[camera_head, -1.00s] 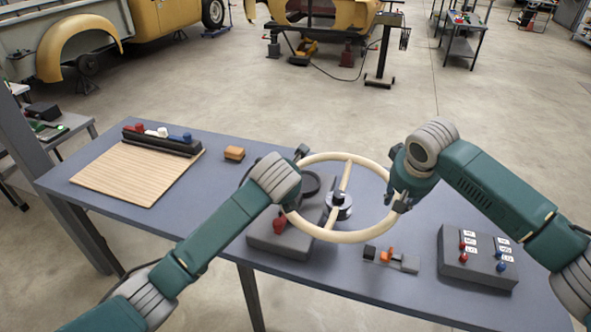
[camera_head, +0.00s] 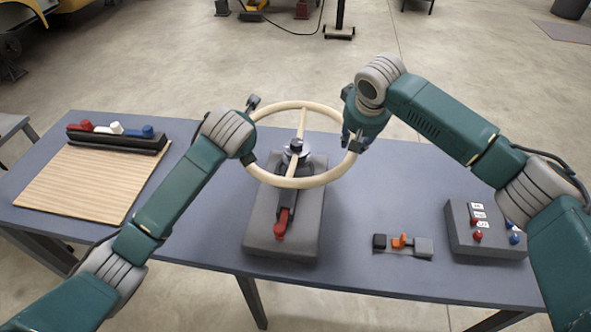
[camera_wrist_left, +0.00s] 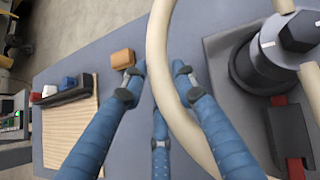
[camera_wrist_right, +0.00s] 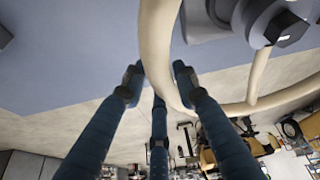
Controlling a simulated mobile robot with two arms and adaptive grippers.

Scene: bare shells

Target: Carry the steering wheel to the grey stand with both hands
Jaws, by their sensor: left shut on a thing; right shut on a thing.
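The steering wheel (camera_head: 300,183) has a cream rim and spokes and a dark hub (camera_head: 296,147). It is held fairly level over the far part of the grey stand (camera_head: 262,222), which has a red-tipped lever at its front. I cannot tell whether the hub touches the stand. My left gripper (camera_head: 250,130) is shut on the left side of the rim, which passes between its fingers in the left wrist view (camera_wrist_left: 163,70). My right gripper (camera_head: 351,122) is shut on the right side of the rim (camera_wrist_right: 156,50).
All this is over a blue-grey table (camera_head: 360,215). A wooden board (camera_head: 80,185) with a dark rack lies left. An orange block (camera_wrist_left: 122,59) shows in the left wrist view. A small clamp-like piece (camera_head: 402,245) and a switch box (camera_head: 482,235) stand right.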

